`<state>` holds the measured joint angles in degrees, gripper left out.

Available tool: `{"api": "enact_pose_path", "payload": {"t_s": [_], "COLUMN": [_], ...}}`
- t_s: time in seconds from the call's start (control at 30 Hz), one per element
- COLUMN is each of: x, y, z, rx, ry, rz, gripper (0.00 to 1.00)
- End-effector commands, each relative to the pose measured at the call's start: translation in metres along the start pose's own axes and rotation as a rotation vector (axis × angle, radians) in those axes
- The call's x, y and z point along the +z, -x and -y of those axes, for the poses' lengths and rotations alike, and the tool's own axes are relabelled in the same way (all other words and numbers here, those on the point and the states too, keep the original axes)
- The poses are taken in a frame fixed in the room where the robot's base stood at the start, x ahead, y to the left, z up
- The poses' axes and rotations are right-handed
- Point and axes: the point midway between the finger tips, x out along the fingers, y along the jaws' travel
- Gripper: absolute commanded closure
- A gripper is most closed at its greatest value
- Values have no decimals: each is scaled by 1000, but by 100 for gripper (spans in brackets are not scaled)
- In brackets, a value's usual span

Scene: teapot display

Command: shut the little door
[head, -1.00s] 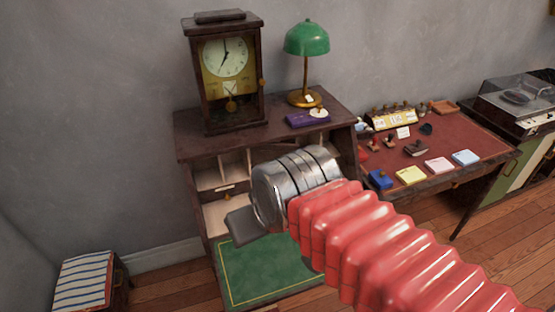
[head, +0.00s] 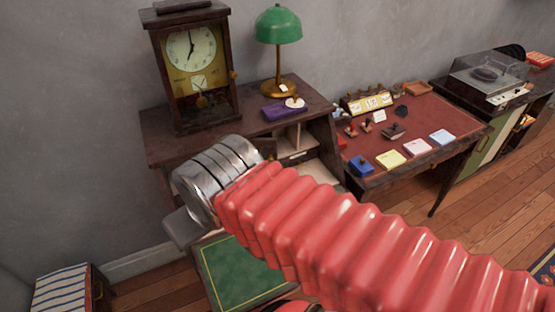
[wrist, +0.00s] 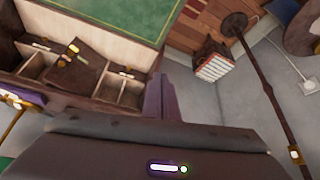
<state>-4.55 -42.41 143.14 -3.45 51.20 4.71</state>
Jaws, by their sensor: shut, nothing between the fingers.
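The little door (wrist: 76,62) is a small dark brown panel with brass fittings, in the upper left of the wrist view. It stands swung out at an angle among the pale pigeonholes of the writing cabinet (head: 160,150). My gripper (wrist: 160,88) shows as dark fingers closed together, empty. In the wrist view they lie to the right of the door, apart from it in the picture; I cannot tell the depth between them. In the head view my forearm hides the fingers.
A clock (head: 192,60), a green lamp (head: 277,28) and a purple box (head: 284,111) stand on the cabinet top. The green writing flap (head: 235,272) is folded down. A red-topped desk (head: 430,125) stands to the right, a striped box (head: 62,290) on the floor left.

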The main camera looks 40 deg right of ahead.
Motion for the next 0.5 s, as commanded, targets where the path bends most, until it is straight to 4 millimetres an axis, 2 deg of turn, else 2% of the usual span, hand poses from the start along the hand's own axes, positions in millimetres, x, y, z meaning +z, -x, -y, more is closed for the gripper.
{"api": "enact_pose_path", "payload": {"t_s": [0.17,0.5], "x": [-9,-35], "y": [-9,-37], "z": [-6,-54], "rx": [-15,-44], "ry": [60,238], "rz": [12,2], "gripper": [100,100]}}
